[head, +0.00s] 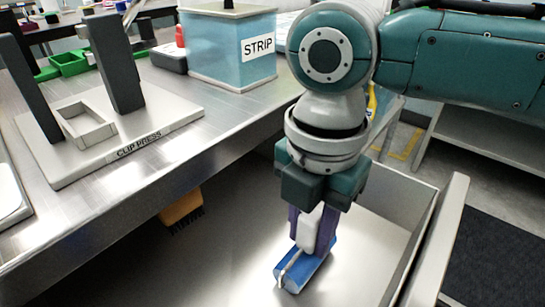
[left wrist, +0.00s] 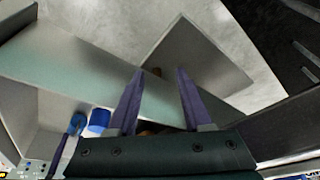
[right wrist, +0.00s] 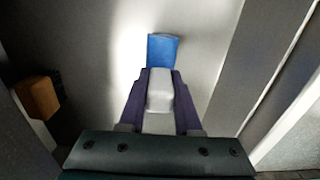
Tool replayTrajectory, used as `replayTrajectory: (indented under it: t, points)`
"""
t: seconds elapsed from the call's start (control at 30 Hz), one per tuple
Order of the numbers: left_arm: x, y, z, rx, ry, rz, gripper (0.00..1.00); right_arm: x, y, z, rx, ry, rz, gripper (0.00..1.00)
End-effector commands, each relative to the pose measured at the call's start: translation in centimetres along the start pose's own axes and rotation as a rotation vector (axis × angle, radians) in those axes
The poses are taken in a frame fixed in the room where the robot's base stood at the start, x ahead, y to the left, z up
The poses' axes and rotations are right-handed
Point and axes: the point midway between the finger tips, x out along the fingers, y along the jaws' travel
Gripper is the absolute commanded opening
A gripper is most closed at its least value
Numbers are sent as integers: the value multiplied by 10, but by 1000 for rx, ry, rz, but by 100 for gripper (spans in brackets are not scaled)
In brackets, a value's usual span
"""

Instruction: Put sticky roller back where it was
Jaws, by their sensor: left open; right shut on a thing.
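The sticky roller has a blue cylinder (head: 312,265) and a white handle (head: 309,230). It is low inside an open metal drawer (head: 225,262); I cannot tell whether it touches the floor. My right gripper (head: 314,226) points down into the drawer and is shut on the white handle. In the right wrist view the handle (right wrist: 159,92) lies between the purple fingers, with the blue cylinder (right wrist: 163,48) beyond them. My left gripper (left wrist: 160,73) is open with nothing between its fingers; it is not in the head view.
An orange-brown brush (head: 182,206) is at the drawer's left, under the bench edge. The drawer's right wall (head: 440,235) stands beside my right arm. On the bench are the clip press (head: 165,122) and the teal STRIP box (head: 215,50). The drawer floor around the roller is clear.

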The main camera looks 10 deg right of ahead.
Motion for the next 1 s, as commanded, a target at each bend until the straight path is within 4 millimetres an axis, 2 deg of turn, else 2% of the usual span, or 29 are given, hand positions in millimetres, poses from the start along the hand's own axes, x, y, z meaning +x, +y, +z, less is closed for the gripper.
replayTrajectory:
  t: [0.23, 0.27, 0.5, 0.8, 0.87, 1.0]
  points:
    - [1, 0, 0, -1, 0, 1, 50, 3, 0, 0, 1, 1, 0, 0]
    - [1, 0, 0, -1, 0, 1, 50, 2, 0, 0, 1, 1, 0, 34]
    - [0, 0, 0, -2, 0, 1, 50, 2, 0, 0, 1, 1, 0, 61]
    - [-1, 0, -1, -2, 1, 1, 50, -2, 0, 0, 1, 0, 1, 62]
    - [-3, 0, -1, -2, 0, 1, 50, -8, 0, 0, 1, 0, 1, 62]
    - [-12, 0, -4, -2, 1, 1, 50, -34, 1, 0, 0, 0, 4, 62]
